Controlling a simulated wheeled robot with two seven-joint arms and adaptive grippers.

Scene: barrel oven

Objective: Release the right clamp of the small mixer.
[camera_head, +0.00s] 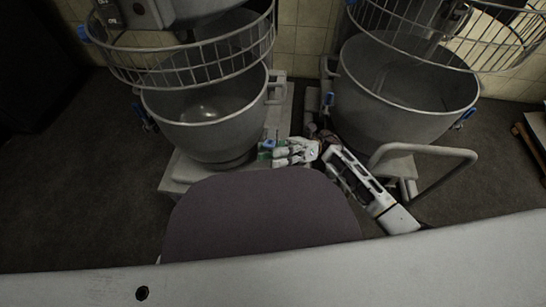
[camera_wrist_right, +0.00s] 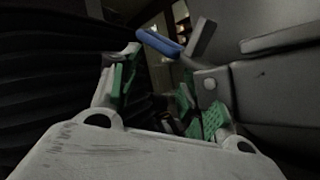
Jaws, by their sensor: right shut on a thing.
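The mixer on the left has a grey metal bowl (camera_head: 205,115) under a wire guard. Its right clamp has a blue handle (camera_head: 268,145), low at the bowl's right side. My right gripper (camera_head: 275,150) is at this handle, reaching in from the right. In the right wrist view the clamp's blue handle (camera_wrist_right: 160,42) shows at the tips of my green-padded fingers (camera_wrist_right: 160,85). The gripper is shut on the clamp handle, though the exact contact is dark and partly hidden. My left gripper is not in view.
A second mixer with a grey bowl (camera_head: 405,85) and blue-handled clamps stands on the right. A bent grey tube (camera_head: 425,152) is near my right forearm. The left mixer's pale base (camera_head: 180,178) is below its bowl. Dark floor (camera_head: 70,190) is clear at left.

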